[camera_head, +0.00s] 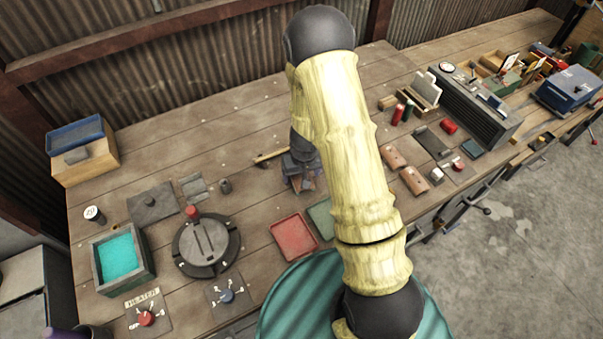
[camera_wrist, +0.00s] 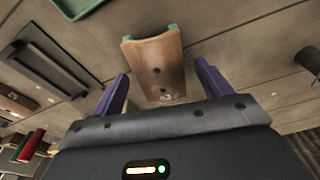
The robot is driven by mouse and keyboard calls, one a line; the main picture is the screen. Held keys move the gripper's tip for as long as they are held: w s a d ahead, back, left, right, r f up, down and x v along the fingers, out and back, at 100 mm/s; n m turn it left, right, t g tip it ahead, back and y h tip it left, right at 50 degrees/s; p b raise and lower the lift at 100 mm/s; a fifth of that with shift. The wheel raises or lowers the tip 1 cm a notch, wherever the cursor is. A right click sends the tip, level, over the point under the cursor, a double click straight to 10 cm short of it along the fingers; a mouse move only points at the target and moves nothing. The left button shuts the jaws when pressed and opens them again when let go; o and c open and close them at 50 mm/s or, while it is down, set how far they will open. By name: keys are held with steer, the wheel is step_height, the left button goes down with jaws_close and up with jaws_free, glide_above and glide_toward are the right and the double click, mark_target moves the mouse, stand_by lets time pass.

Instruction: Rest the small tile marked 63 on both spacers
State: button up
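A curved brown tile (camera_wrist: 155,65) with small dark holes lies ahead of my gripper in the wrist view. Pale marks on its near end look like 63 but are hard to read. Teal pieces, seemingly the spacers, show at its far left corner (camera_wrist: 127,38) and far right corner (camera_wrist: 172,28); the rest of them is hidden, and I cannot tell how the tile bears on them. My gripper (camera_wrist: 163,85) is open, its purple fingers on either side of the tile's near end with visible gaps. In the head view my gripper (camera_head: 301,172) is low over the bench, partly hidden by my arm.
Two other brown tiles (camera_head: 394,157) (camera_head: 414,180) lie to the right, near a dark plate (camera_head: 432,142). A red tray (camera_head: 293,235) and a green tray (camera_head: 320,220) lie in front. A brass-coloured strip (camera_head: 270,155) lies left of my gripper. Bench behind it is clear.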

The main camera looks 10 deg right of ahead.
step_height(320, 180, up, 17)
steer(key=s+p, duration=0.2)
steer(key=shift+s+p, duration=0.3)
steer(key=shift+p, duration=0.05)
steer(key=shift+r, duration=0.1)
stand_by(0.9)
steer(key=s+r+b, duration=0.1)
steer(key=s+r, duration=0.1)
steer(key=s, duration=0.4)
steer(key=s+d+r+b, duration=0.1)
steer(key=s+r+b, duration=0.1)
steer(key=s, duration=0.4)
steer(key=shift+s+d+r+m+t, duration=0.2)
steer(key=shift+d+r+m+t, duration=0.1)
steer(key=shift+r+t, duration=0.1)
steer(key=shift+w+a, duration=0.1)
